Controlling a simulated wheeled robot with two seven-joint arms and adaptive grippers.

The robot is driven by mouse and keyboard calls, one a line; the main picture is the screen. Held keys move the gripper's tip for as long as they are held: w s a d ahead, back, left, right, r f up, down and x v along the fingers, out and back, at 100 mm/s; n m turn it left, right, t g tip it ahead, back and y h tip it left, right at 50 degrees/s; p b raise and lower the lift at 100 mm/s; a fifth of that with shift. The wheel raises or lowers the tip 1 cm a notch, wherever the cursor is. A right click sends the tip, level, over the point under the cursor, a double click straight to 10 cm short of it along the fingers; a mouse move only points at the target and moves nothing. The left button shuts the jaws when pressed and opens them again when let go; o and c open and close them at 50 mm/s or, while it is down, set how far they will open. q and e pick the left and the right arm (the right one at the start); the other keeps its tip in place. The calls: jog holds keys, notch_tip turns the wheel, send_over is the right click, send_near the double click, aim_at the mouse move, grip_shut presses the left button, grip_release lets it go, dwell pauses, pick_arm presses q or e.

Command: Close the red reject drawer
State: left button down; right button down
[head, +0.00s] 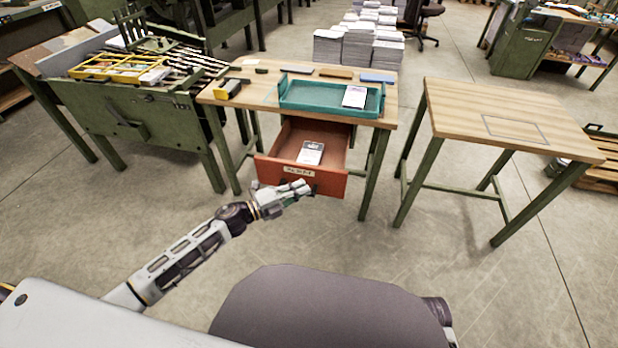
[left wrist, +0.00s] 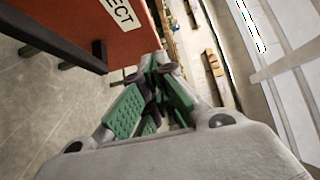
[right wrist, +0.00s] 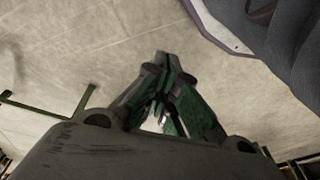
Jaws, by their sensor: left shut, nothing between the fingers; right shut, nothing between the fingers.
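The red reject drawer (head: 332,183) hangs pulled out under the left wooden table, with its label on the front panel. A booklet (head: 311,152) lies inside it. My left gripper (head: 308,189) is shut and empty, at the drawer's front near the label and handle. In the left wrist view the red front panel (left wrist: 75,28) with its label is close beside the shut fingers (left wrist: 158,65); I cannot tell whether they touch it. My right gripper (right wrist: 163,62) is shut and empty over bare floor, and is not visible in the head view.
A teal tray (head: 290,107) with a booklet, a yellow-and-black object (head: 229,88) and several small blocks are on the tabletop (head: 262,88). A second wooden table (head: 460,113) stands to the right. A green machine (head: 140,115) stands at the left. Floor in front is clear.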

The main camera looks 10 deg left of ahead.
aim_at(322, 170)
pick_arm(q)
jog(key=w, duration=0.1)
jog(key=w+d, duration=0.1)
jog(key=w, duration=0.1)
jog(key=w+b, duration=0.1)
jog(key=shift+w+d, duration=0.25)
jog(key=shift+d, duration=0.15)
jog(key=shift+w, duration=0.5)
pick_arm(e)
jog(key=shift+w+a+r+t, duration=0.15)
jog(key=shift+w+r, duration=0.15)
jog(key=shift+r, duration=0.25)
jog(key=shift+w+r+t, duration=0.15)
jog(key=shift+w+r, duration=0.1)
jog(key=shift+r, duration=0.3)
jog(key=shift+s+f, duration=0.1)
pick_arm(q)
jog(key=shift+w, duration=0.15)
